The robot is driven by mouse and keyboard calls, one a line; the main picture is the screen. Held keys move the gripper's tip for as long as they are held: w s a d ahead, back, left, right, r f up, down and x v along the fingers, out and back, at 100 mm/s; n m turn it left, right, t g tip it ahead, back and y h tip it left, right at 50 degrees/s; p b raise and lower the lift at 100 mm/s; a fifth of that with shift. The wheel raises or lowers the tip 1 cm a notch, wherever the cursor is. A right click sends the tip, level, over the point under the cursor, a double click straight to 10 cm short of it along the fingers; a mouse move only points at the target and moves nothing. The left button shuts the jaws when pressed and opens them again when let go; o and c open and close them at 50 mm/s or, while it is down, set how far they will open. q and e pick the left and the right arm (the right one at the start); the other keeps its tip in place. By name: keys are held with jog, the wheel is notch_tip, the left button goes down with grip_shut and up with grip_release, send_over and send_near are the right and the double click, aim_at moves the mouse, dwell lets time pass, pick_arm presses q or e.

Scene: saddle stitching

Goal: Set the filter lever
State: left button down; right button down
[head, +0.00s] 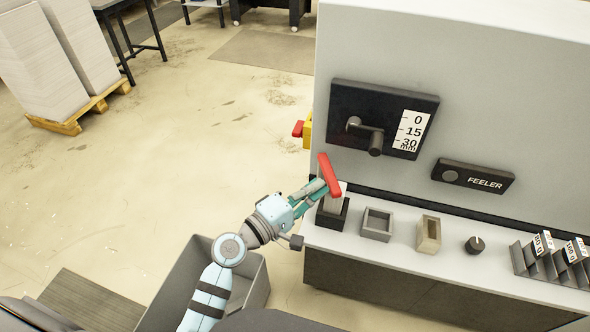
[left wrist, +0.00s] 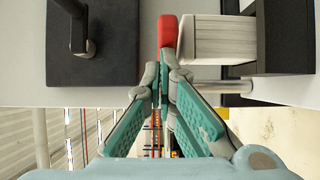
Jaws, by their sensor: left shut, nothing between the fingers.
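A red lever bar (head: 329,175) sits tilted on a pale block with a black base (head: 332,218), at the left end of the machine's ledge. My left gripper (head: 322,188) is shut and empty, with its teal fingers at the bar's left side. In the left wrist view the closed fingertips (left wrist: 165,62) are right at the end of the red bar (left wrist: 167,30); I cannot tell if they touch it. A black panel (head: 345,105) above carries a dark lever (head: 375,140) and a 0-15-30 mm scale (head: 412,130). My right gripper is out of view.
Along the ledge (head: 470,270) stand a grey open box (head: 377,223), a beige holder (head: 429,234), a black knob (head: 475,244) and a labelled rack (head: 545,262). A FEELER panel (head: 473,176) is on the wall. A grey bin (head: 254,285) is below my left arm.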

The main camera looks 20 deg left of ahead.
pick_arm(q)
jog(key=shift+d, duration=0.6)
jog(key=s+d+b+v, duration=0.1)
jog(key=b+v, duration=0.1)
jog(key=v, duration=1.1)
jog(key=shift+d, duration=0.3)
jog(key=shift+w, duration=0.1)
